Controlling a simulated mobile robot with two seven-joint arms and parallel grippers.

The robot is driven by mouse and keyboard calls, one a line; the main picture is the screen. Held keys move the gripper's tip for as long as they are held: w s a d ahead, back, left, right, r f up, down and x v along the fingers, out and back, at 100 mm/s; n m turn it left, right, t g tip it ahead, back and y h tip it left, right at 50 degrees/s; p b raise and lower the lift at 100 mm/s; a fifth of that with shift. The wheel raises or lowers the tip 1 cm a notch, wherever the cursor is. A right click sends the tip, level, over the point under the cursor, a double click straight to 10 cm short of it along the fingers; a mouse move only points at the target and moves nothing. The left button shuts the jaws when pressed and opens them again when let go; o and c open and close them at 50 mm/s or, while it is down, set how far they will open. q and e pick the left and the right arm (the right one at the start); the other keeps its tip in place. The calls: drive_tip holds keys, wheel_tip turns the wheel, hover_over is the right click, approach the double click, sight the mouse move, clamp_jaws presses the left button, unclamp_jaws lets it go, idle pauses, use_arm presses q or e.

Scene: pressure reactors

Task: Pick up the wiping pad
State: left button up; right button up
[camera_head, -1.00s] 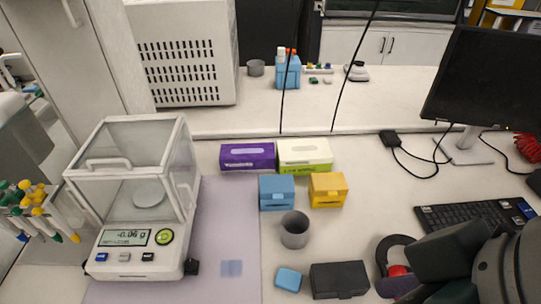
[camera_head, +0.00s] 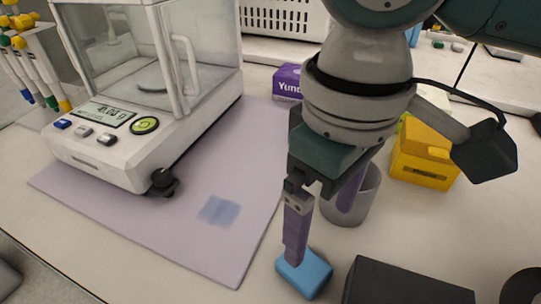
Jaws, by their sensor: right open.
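The wiping pad is a small blue block (camera_head: 308,276) on the white bench in the head view, just right of the lilac mat's front corner. My right gripper (camera_head: 319,236) hangs above it, pointing down, with its two purple fingers apart and nothing between them. The nearer finger's tip overlaps the pad's back left part in the picture; whether it touches I cannot tell. The other finger shows farther back, in front of the grey cup. A faint blue smear (camera_head: 219,210) marks the lilac mat (camera_head: 150,205). My left gripper is out of view.
A black box (camera_head: 405,285) stands close to the right of the pad. The grey cup (camera_head: 352,208) is just behind the gripper, with a yellow box (camera_head: 424,155) farther right. The balance (camera_head: 110,148) stands on the mat at left. A purple box (camera_head: 287,82) is behind.

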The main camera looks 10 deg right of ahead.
sight(305, 265)
wheel_tip(305, 265, down, 4)
drive_tip(key=shift+s+a+r, duration=0.1)
drive_tip(key=shift+a+r, duration=0.05)
drive_tip(key=f, duration=0.1)
drive_tip(key=f+b, duration=0.1)
drive_tip(key=f, duration=0.2)
drive_tip(key=shift+a+f, duration=0.2)
drive_tip(key=shift+a, duration=0.2)
drive_tip(key=shift+f+b, duration=0.3)
drive_tip(key=shift+f, duration=0.2)
drive_tip(key=c, duration=0.4)
clamp_jaws()
drive_tip(key=shift+r, duration=0.15)
wheel_tip(305, 265, up, 20)
drive_tip(key=p, duration=0.4)
